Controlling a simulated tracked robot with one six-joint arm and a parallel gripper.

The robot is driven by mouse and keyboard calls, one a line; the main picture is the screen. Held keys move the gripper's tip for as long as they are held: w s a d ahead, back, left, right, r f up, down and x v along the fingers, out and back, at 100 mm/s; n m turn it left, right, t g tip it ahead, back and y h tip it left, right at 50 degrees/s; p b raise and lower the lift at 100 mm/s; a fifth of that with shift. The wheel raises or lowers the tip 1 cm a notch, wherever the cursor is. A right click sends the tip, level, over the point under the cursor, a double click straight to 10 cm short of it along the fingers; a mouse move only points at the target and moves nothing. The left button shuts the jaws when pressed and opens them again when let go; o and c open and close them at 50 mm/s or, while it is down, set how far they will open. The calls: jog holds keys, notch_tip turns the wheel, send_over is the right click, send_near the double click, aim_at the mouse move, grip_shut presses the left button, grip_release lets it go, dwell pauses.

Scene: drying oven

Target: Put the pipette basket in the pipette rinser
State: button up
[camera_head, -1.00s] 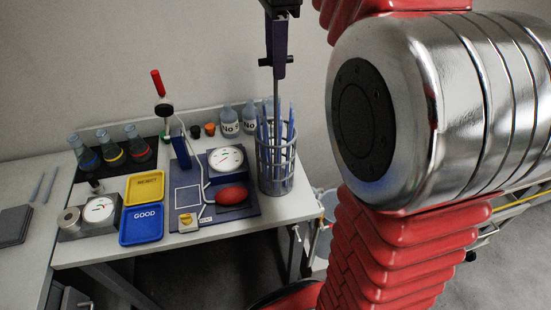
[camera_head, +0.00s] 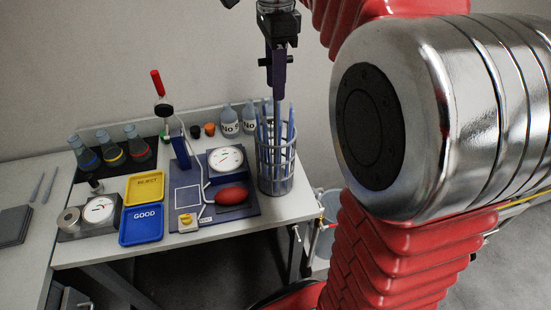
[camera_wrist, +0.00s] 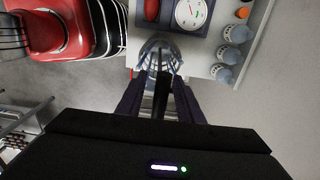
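The pipette basket (camera_head: 277,187) is a grey wire cylinder holding several blue pipettes. It stands upright at the right end of the table. A thin rod rises from it toward my gripper (camera_head: 277,82), which is directly above, pointing down. In the wrist view the basket (camera_wrist: 158,50) lies beyond my gripper (camera_wrist: 160,98), with a dark upright handle (camera_wrist: 162,92) between the two separated fingers. My gripper looks open. A pale blue-grey vessel (camera_head: 328,225) stands beside the table's right end, partly hidden by my arm. I cannot tell whether it is the rinser.
White-labelled bottles (camera_head: 229,121) stand just behind and left of the basket. A gauge with a red bulb (camera_head: 232,195) sits on a dark panel to its left. Yellow (camera_head: 145,188) and blue (camera_head: 141,225) trays and several flasks (camera_head: 110,146) stand farther left.

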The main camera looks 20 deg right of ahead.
grip_shut()
dwell(0.3)
dwell(1.1)
